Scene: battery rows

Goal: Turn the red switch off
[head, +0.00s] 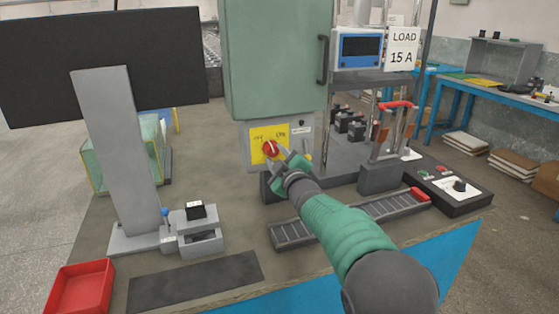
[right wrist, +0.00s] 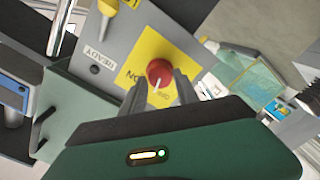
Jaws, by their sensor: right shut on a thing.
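The red switch (head: 270,147) is a round knob on a yellow plate (head: 257,155) low on the front of the green and grey cabinet. My right gripper (head: 278,152) reaches it from the lower right and is shut on it. In the right wrist view the red switch (right wrist: 160,72) sits at the tips of the two grey fingers (right wrist: 161,90). A white line shows on the knob, and ON and OFF lettering is on the plate. Which label the line points to is hard to tell. My left gripper is not in view.
The cabinet (head: 274,60) stands at the table's back. A dark monitor (head: 105,60) on a grey stand is at left, with a red tray (head: 80,288) in front. A grey slotted strip (head: 290,233) lies under my forearm. A red-handled lever switch (head: 395,105) stands at right.

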